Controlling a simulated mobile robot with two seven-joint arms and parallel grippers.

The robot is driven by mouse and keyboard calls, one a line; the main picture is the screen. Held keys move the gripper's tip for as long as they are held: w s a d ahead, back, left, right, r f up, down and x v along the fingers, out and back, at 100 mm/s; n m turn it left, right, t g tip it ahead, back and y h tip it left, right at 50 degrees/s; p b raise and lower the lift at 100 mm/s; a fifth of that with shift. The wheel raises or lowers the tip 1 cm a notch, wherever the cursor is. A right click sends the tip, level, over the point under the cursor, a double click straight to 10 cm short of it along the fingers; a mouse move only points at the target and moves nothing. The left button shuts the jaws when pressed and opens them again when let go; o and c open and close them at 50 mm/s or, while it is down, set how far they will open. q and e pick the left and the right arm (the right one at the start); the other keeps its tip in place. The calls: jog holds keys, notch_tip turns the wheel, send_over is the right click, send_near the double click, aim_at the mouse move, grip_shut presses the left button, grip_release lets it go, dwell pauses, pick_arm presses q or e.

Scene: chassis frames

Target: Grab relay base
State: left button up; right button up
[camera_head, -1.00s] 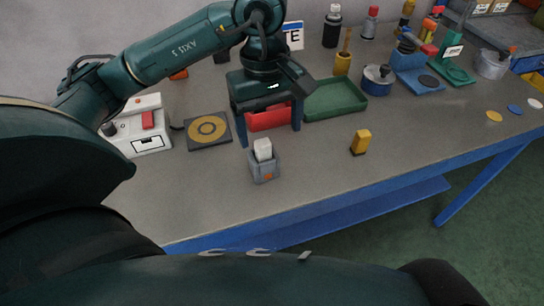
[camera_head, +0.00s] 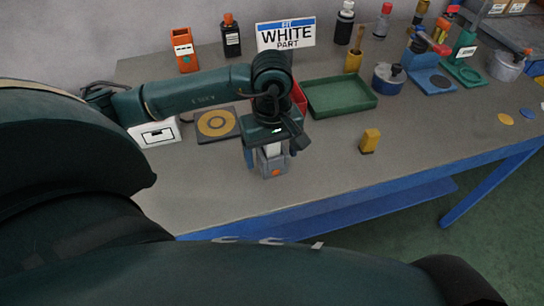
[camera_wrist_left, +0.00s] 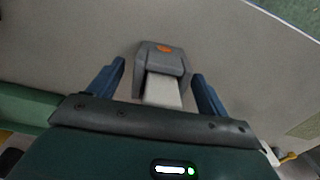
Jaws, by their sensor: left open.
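The relay base (camera_head: 272,167) is a small grey block with an orange mark, standing on the workbench. A white part (camera_wrist_left: 162,90) is seated in it; the left wrist view also shows the grey base (camera_wrist_left: 165,60). My left gripper (camera_head: 270,158) is open, with its blue fingers on either side of the block. In the left wrist view the fingers (camera_wrist_left: 159,70) show gaps to the block on both sides. My right gripper is not in view.
A yellow block (camera_head: 370,140) stands to the right. The bench's blue front edge (camera_head: 350,190) is near.

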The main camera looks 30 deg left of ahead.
pick_arm(q)
jog(key=shift+f, duration=0.5)
jog(key=c, duration=1.1)
jog(key=shift+c, duration=0.2)
